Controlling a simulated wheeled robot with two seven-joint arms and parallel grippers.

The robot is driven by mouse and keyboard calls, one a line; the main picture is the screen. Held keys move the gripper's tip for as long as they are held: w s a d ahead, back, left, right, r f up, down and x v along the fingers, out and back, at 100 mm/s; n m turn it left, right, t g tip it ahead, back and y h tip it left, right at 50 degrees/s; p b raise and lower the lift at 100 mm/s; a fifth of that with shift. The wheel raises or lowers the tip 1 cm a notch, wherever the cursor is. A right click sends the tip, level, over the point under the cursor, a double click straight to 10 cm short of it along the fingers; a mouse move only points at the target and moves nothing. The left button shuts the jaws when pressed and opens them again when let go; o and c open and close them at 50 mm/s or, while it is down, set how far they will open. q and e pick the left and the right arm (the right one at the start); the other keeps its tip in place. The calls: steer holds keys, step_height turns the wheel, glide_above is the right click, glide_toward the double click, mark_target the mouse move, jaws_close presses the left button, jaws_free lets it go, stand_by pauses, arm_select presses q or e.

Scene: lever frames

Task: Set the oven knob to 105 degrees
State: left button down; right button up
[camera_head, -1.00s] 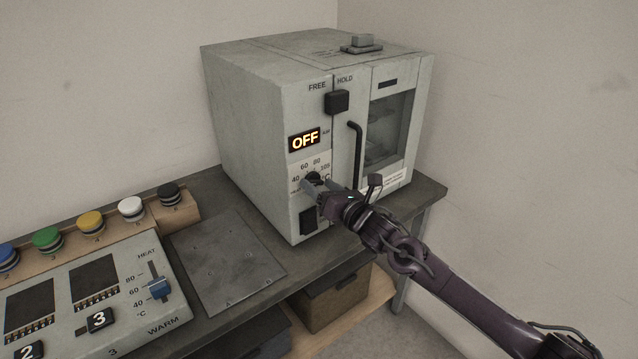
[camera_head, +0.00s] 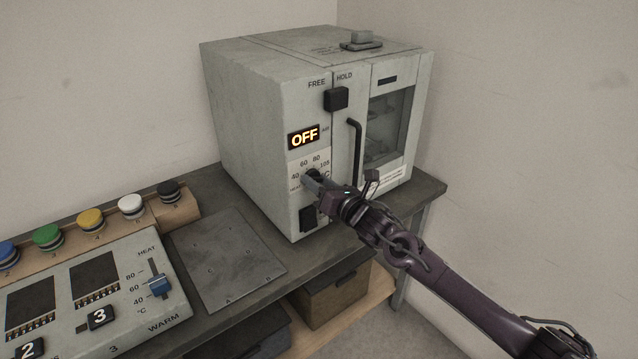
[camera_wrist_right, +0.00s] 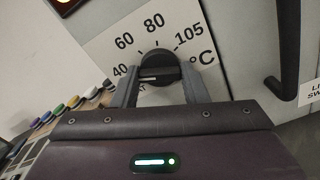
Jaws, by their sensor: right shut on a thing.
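The oven (camera_head: 255,105) is a pale grey box on the bench, with a lit display (camera_head: 304,138) reading OFF. Its round black knob (camera_head: 313,175) sits below, on a white scale marked 40, 60, 80 and 105 °C. My right gripper (camera_head: 314,182) is shut on the knob and partly hides it. In the right wrist view the knob (camera_wrist_right: 160,66) is between the two fingers (camera_wrist_right: 160,90). A pale line on the knob points left there, near the 40 end of the scale. My left gripper is out of view.
The oven door has a black vertical handle (camera_head: 354,152), right of the knob. A black block (camera_head: 336,98) is above, by FREE and HOLD. A control panel (camera_head: 130,318) with a blue slider and several coloured buttons stand left. A bare metal plate (camera_head: 227,262) lies between.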

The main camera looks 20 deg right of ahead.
steer(key=shift+m+p, duration=1.7)
steer(key=shift+m, duration=11.6)
steer(key=o, duration=1)
